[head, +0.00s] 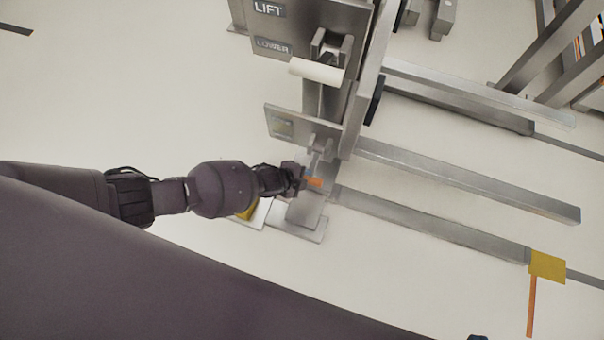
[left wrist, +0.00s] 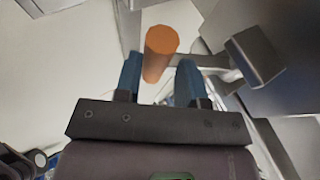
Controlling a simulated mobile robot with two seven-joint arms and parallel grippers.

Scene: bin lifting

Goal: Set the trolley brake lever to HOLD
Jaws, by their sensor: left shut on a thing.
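The trolley brake lever shows as an orange grip (head: 314,182) low on the grey metal trolley frame, near the middle of the head view. In the left wrist view the orange cylindrical grip (left wrist: 160,45) lies between the two blue fingers. My left gripper (head: 302,180) reaches in from the left and is shut on this grip. The lever's pivot is partly hidden by my gripper.
Above is a panel with LIFT (head: 268,8) and LOWER (head: 272,46) labels and a white cylindrical handle (head: 317,71). Long grey rails (head: 468,180) extend to the right. A yellow plate (head: 547,267) with an orange strip lies at lower right.

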